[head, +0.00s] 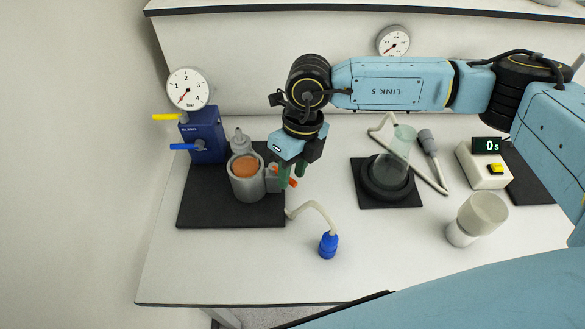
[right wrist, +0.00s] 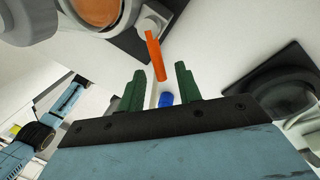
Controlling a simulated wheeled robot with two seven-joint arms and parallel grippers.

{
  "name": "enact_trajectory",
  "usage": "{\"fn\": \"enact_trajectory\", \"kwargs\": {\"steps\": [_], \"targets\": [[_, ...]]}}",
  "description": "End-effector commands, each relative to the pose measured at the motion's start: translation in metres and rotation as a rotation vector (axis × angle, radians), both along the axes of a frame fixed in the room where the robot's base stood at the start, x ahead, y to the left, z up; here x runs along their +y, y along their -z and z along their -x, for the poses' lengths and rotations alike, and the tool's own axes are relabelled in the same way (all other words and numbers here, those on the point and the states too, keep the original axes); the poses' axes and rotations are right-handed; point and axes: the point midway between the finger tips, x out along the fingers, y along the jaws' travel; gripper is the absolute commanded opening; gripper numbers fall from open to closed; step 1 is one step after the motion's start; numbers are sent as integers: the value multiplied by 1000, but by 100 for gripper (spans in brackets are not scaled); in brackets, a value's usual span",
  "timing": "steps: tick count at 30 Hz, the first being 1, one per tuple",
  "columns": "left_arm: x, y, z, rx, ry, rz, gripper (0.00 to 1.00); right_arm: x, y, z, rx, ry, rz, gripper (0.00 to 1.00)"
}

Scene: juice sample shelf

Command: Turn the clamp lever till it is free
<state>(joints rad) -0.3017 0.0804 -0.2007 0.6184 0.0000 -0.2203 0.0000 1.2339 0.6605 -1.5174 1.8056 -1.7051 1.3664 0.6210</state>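The clamp lever (head: 292,182) is a small orange bar on the right side of a grey cylindrical holder (head: 248,188) with an orange top. In the right wrist view the lever (right wrist: 154,52) extends from a pale pivot block (right wrist: 150,22) beside the holder. My right gripper (head: 292,172) has green fingers and comes from above right. In the right wrist view its fingers (right wrist: 160,85) are apart, and the lever's free end shows between them; I see no contact. The head view partly hides the lever behind a finger.
A blue box (head: 205,135) with a gauge (head: 188,88) and yellow and blue handles stands behind the holder. A hose with a blue end (head: 328,245) lies in front.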

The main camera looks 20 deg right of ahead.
Motion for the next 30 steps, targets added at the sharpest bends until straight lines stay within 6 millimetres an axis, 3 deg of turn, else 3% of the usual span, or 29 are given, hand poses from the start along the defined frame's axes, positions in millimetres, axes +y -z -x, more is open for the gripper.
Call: {"fn": "enact_trajectory", "kwargs": {"steps": [8,17,30], "targets": [[0,0,-1,-2,0,0,34,0,2,0,0,0,0,34],[0,0,-2,-4,0,1,34,1,2,0,0,0,-1,0],[0,2,-3,-5,-1,0,34,-3,2,1,0,-11,-1,0]]}}
